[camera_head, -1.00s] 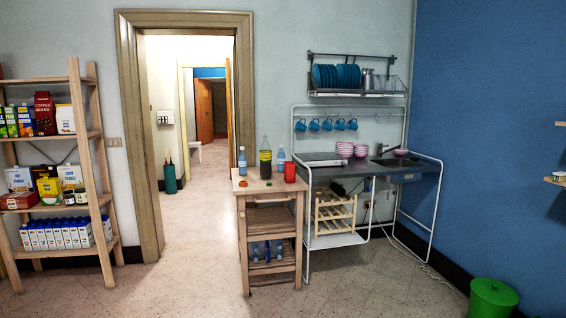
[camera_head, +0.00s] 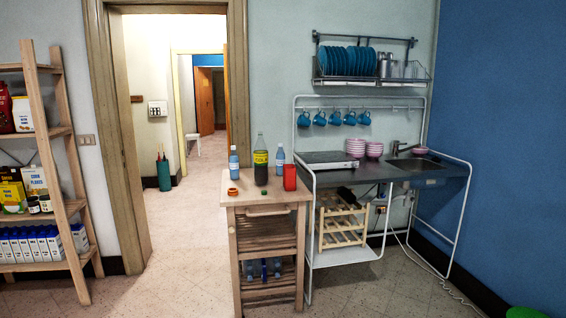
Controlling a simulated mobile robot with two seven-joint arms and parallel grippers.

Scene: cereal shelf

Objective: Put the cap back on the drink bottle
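A tall dark drink bottle with a yellow label (camera_head: 261,158) stands upright on the wooden cart (camera_head: 275,200). A small green thing, perhaps a cap (camera_head: 264,192), lies on the cart top in front of it. A small orange ring-like thing (camera_head: 233,192) lies near the left front edge. Whether the bottle's mouth is bare is too small to tell. Neither of my grippers is in view.
A blue bottle (camera_head: 234,162), another bottle (camera_head: 280,158) and a red cup (camera_head: 290,177) stand around the drink bottle. A sink counter (camera_head: 440,180) is right of the cart. A shelf (camera_head: 60,150) stands left. Floor before the cart is open.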

